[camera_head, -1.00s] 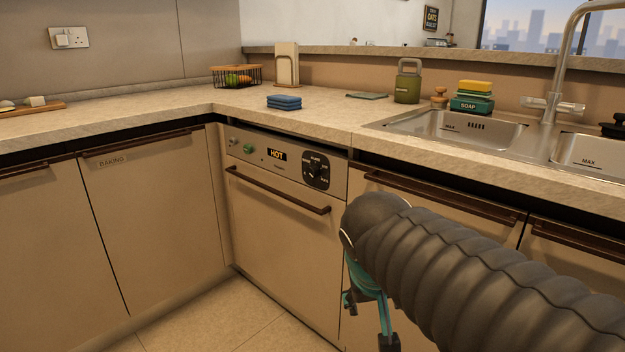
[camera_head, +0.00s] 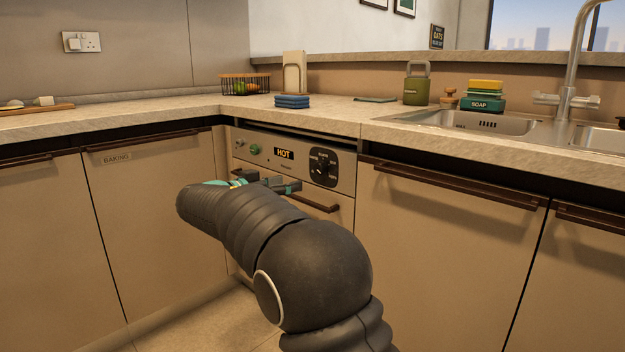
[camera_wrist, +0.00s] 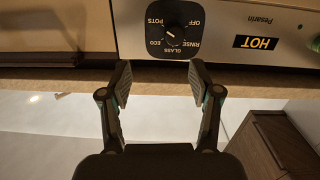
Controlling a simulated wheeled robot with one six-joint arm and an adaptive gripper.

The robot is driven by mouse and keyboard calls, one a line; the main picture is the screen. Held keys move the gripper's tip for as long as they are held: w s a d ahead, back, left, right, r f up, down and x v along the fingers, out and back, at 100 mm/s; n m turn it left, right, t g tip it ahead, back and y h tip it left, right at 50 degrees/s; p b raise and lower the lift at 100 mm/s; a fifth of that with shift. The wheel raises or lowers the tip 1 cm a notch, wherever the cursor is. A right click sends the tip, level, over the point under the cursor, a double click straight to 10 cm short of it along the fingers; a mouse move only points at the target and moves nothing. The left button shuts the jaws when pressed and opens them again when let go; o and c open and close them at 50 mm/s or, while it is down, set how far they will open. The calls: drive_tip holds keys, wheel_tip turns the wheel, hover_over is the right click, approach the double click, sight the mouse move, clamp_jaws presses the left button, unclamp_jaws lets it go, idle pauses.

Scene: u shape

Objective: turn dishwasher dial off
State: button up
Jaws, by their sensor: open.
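The dishwasher (camera_head: 342,188) has a panel with a black square dial plate. The dial (camera_head: 323,167) sits at the panel's right end. In the wrist view, which is upside down, the dial (camera_wrist: 173,36) is ringed by the labels OFF, POTS, ECO, GLASS and RINSE. A small pale mark shows on it, but I cannot tell for sure which label it points to. My gripper (camera_head: 266,184) is in front of the panel, left of and below the dial in the head view. In the wrist view my gripper (camera_wrist: 161,84) is open and empty, its fingers apart from the dial.
A green button (camera_head: 255,149) and a HOT display (camera_head: 284,153) are left of the dial. The dishwasher's dark handle (camera_head: 318,205) runs below the panel near my gripper.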

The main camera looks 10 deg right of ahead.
sight(317, 170)
drive_tip(key=shift+m+t+h, duration=0.3)
drive_tip(key=shift+t, duration=0.1)
drive_tip(key=x, duration=0.4)
drive_tip(key=w+a+x, duration=0.1)
drive_tip(key=x, duration=0.3)
drive_tip(key=w+x, duration=0.1)
drive_tip(key=x, duration=0.4)
drive_tip(key=shift+a+f+p, duration=0.1)
drive_tip(key=shift+a+p, duration=0.15)
drive_tip(key=shift+p, duration=0.1)
drive_tip(key=shift+c, duration=0.2)
drive_tip(key=shift+s, duration=0.1)
drive_tip(key=c, duration=1.1)
